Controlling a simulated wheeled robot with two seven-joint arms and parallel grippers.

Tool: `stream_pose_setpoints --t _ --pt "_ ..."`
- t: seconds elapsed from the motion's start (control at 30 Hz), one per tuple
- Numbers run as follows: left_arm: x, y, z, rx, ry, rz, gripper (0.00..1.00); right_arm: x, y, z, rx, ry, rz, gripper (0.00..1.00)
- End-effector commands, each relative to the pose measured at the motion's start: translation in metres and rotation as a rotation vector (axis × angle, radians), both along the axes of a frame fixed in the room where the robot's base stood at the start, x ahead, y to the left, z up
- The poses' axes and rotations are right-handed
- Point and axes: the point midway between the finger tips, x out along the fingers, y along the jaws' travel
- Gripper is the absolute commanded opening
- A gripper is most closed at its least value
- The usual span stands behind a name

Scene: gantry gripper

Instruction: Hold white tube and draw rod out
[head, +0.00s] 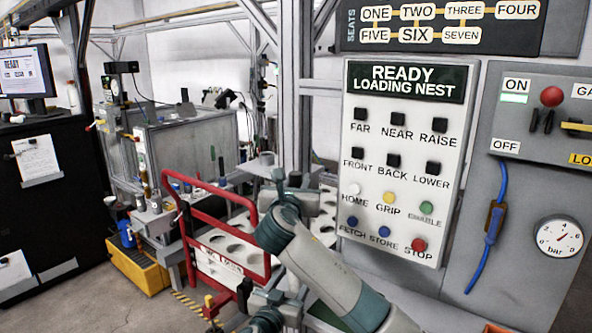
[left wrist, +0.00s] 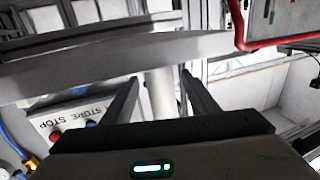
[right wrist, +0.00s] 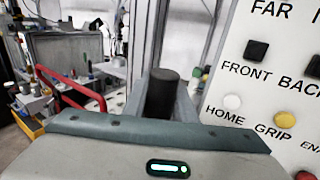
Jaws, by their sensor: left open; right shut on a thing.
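In the left wrist view a white tube (left wrist: 159,95) stands between the two dark fingers of my left gripper (left wrist: 160,78). The fingers are apart, with a gap on each side of the tube. In the right wrist view my right gripper (right wrist: 162,101) is shut on a dark round-topped rod (right wrist: 163,88), which sticks up between its fingers. In the head view the grey and teal wrist of my right arm reaches up in the lower middle, hiding much of what lies behind it. The white tube cannot be made out there.
A white button panel (head: 404,160) stands right of my right gripper, close by. A red frame (head: 213,232) stands to the left, around a white rack with round holes. A grey metal post (head: 294,85) rises behind. A gauge panel (head: 545,190) is at far right.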

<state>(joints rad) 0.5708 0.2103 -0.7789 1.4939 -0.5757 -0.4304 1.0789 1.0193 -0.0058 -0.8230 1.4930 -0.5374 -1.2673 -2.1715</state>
Motion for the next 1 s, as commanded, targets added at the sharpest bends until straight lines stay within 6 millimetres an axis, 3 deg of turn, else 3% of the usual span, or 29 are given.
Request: stream_pose_setpoints --t 0.6,1.0 --pt "-0.086 0.034 -0.001 0.0 0.001 0.001 0.54 0.0 0.0 0.001 0.0 -0.001 0.0 0.0" --pt "-0.098 0.038 0.0 0.002 0.0 0.001 0.54 0.0 0.0 0.001 0.0 -0.001 0.0 0.0"
